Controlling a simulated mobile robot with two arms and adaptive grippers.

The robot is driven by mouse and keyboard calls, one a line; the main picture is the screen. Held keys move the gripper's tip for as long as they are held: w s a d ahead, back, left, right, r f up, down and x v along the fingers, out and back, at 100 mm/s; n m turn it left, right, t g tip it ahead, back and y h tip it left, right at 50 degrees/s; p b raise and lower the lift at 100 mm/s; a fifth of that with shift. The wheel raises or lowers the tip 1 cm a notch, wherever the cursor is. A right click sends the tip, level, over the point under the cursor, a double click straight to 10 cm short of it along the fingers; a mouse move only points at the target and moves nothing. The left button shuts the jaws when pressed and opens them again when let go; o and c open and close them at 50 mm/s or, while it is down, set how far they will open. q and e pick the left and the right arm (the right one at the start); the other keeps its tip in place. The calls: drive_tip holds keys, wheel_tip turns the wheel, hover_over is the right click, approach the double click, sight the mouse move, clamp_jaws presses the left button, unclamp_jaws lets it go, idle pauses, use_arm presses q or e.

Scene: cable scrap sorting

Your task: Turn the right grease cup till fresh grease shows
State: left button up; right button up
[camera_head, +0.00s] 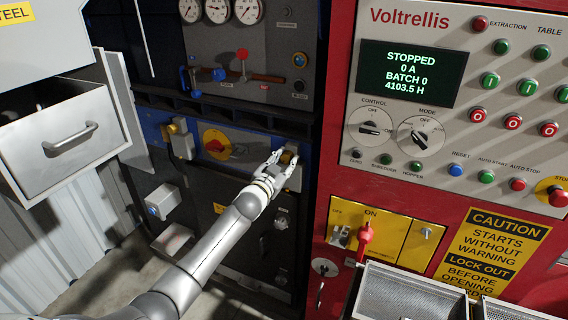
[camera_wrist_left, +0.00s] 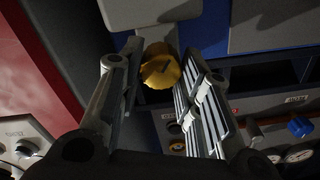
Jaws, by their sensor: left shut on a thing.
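The right grease cup (camera_head: 289,158) is a small brass-coloured cap on a grey bearing housing (camera_head: 295,178), on the dark machine left of the red cabinet. My left gripper (camera_head: 282,158) is shut on it, with a finger on each side. In the left wrist view the round yellow cup (camera_wrist_left: 161,72) sits between the fingertips of my left gripper (camera_wrist_left: 160,64), with a dark mark on its face. I can make out no grease around it; the fingers hide part of its rim. The other grease cup (camera_head: 173,128) sits on the left housing, untouched. My right gripper is not in view.
The red control cabinet (camera_head: 325,190) stands close on the right, and an open grey drawer (camera_head: 65,140) juts out on the left.

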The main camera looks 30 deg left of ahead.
use_arm(q)
drive_tip(key=shift+m+b, duration=0.35)
drive_tip(key=shift+m, duration=1.95)
drive_tip(key=o, duration=1)
drive_tip(key=shift+d, duration=0.1)
drive_tip(key=shift+s, duration=0.1)
drive_tip(key=s, duration=1.1)
drive_tip(key=shift+s+d, duration=0.3)
drive_tip(key=shift+s, duration=0.1)
